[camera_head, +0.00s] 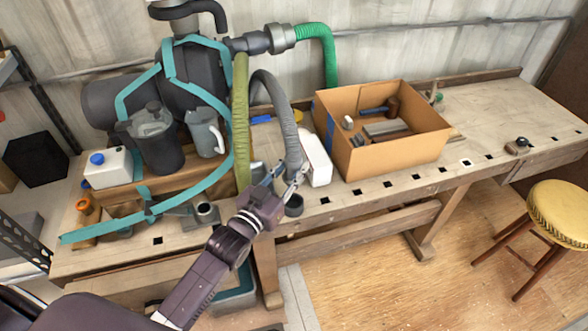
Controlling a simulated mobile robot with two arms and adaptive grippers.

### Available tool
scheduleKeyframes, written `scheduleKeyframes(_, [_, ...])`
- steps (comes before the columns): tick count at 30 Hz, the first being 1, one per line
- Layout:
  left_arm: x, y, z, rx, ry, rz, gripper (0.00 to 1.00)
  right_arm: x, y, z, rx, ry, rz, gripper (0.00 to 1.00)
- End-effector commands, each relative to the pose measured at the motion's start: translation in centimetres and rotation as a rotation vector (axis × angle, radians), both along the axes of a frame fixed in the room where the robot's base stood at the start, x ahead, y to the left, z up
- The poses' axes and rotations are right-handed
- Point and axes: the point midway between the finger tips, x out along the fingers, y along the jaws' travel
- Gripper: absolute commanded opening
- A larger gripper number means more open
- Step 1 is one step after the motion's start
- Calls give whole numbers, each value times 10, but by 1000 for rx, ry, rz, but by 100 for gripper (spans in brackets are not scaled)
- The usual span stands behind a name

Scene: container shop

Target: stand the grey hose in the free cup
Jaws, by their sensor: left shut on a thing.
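The grey ribbed hose (285,115) arches up from behind the olive hose and comes down on the right. My left gripper (288,182) is shut on it near its lower end. The hose's lower end is partly hidden by the fingers. A small dark cup (294,207) stands on the bench near its front edge, just below the gripper, and the hose end appears above it. A second small cup (205,211) with an open top stands further left on the bench. My right gripper is not in view.
A white bottle (316,158) stands close right of the hose. The olive hose (241,125) hangs just left. A cardboard box (395,148) with tools stands right of the bottle. Dark jugs (155,143) and teal straps crowd the left. The bench's right end is mostly clear.

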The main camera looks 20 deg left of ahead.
Motion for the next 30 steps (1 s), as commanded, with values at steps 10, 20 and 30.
scheduleKeyframes(10, [0, 0, -25, 0, -1, -1, 0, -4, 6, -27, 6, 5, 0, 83])
scheduleKeyframes(20, [-1, 0, -56, 0, -1, -1, 0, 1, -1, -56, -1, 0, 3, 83])
scheduleKeyframes(30, [0, 0, -68, 0, -1, 0, 0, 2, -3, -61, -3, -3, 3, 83])
